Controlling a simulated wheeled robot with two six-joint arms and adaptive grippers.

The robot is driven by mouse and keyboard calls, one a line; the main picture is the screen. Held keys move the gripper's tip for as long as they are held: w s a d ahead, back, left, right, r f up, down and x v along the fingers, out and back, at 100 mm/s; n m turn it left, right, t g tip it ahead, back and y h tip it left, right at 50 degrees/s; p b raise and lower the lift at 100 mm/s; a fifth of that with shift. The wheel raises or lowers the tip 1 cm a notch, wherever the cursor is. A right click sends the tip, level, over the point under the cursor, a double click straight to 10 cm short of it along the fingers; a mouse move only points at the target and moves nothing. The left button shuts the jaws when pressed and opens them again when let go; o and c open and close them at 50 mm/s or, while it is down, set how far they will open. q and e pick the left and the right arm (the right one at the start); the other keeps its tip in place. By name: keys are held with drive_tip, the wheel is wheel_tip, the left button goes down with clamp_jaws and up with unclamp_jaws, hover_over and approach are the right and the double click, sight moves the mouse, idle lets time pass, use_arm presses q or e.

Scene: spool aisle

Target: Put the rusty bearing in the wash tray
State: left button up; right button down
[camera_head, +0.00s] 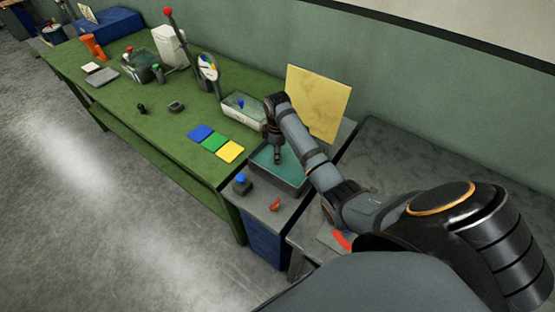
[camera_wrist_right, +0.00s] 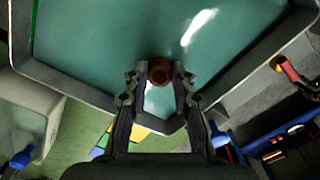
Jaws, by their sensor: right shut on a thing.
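The wash tray (camera_head: 301,184) is a dark-rimmed tray with a teal inside, standing at the right end of the benches in the head view. My right gripper (camera_head: 277,158) reaches down over it. In the right wrist view my right gripper (camera_wrist_right: 160,85) is shut on the rusty bearing (camera_wrist_right: 160,71), a small brown ring between the fingertips. The tray's teal floor (camera_wrist_right: 100,35) lies behind the bearing, near one rim. I cannot tell whether the bearing touches the tray. My left gripper is not in view.
A pale bin (camera_head: 244,113) with a blue-handled item stands left of the tray. A yellow panel (camera_head: 318,100) stands behind it. A blue-capped bottle (camera_head: 241,184) and a red item (camera_head: 275,204) lie in front. Blue, green and yellow cards (camera_head: 230,151) lie on the green bench.

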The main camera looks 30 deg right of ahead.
drive_tip(key=f, duration=0.2)
drive_tip(key=f+p, duration=0.1)
drive_tip(key=shift+w+d+f, duration=0.15)
drive_tip(key=shift+w+f, duration=0.05)
drive_tip(key=shift+w, duration=0.05)
drive_tip(key=shift+f, duration=0.15)
drive_tip(key=shift+f, duration=0.1)
drive_tip(key=c, duration=1.1)
unclamp_jaws()
wheel_tip(320, 180, up, 12)
drive_tip(key=shift+r+b, duration=0.15)
drive_tip(key=shift+b, duration=0.4)
